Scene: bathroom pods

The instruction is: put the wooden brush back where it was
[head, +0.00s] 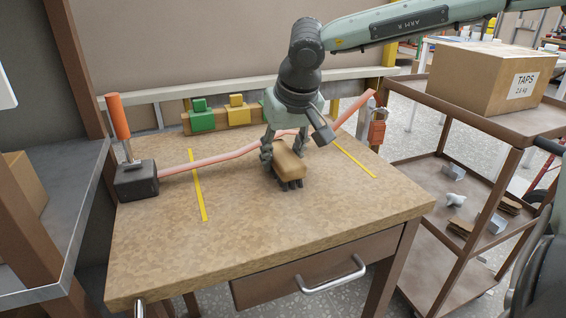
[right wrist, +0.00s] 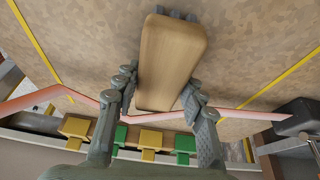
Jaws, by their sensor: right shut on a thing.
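The wooden brush (head: 291,163) is a tan wooden block with dark bristles facing down, over the middle of the workbench top (head: 150,240). My right gripper (head: 284,150) comes down from above and is shut on it. I cannot tell whether the bristles touch the bench. In the right wrist view the brush (right wrist: 172,60) sits between the two fingers of the gripper (right wrist: 158,88), with some bristles showing at its far end. My left gripper is not in view.
A pink strip (head: 225,153) runs across the bench behind the brush, from a dark block (head: 136,182) with an orange handle. Yellow lines (head: 197,185) mark the top. Green and yellow clips (head: 201,117) stand at the back. A cart with a TAPS box (head: 480,78) stands right.

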